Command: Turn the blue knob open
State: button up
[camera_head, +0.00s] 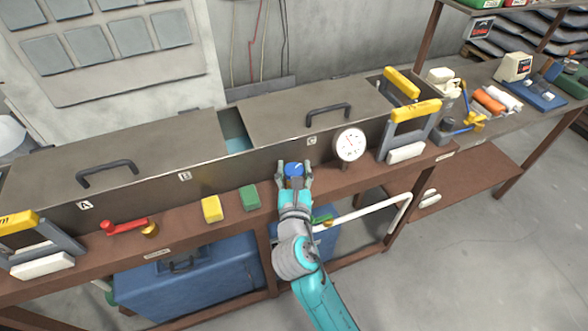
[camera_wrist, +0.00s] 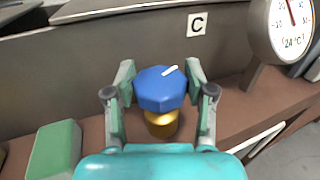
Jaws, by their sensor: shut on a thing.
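The blue knob (camera_head: 293,170) sits at the front of the bench, below the label C. In the wrist view the blue knob (camera_wrist: 160,88) is faceted, with a white mark on its top pointing to the upper right, and stands on a brass stem (camera_wrist: 161,123). My gripper (camera_head: 294,178) is at the knob, and in the wrist view my gripper (camera_wrist: 162,88) has one finger on each side of it. The gripper is shut on the knob. The fingers' exact contact faces are partly hidden.
A dial gauge (camera_head: 350,146) stands close to the right of the knob. Green (camera_head: 249,198) and yellow (camera_head: 211,209) blocks lie to the left, and a red-handled valve (camera_head: 124,227) is farther left. The long metal box (camera_head: 240,168) rises just behind the knob.

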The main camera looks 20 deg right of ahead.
jog(key=shift+n+t+y, duration=0.4)
jog(key=shift+n+y, duration=0.6)
jog(key=shift+y, duration=0.5)
jog(key=shift+n+y, duration=0.5)
jog(key=shift+y, duration=0.3)
jog(key=o, duration=1.2)
jog(key=s, duration=0.8)
jog(key=s+a, duration=0.1)
jog(key=s, duration=0.3)
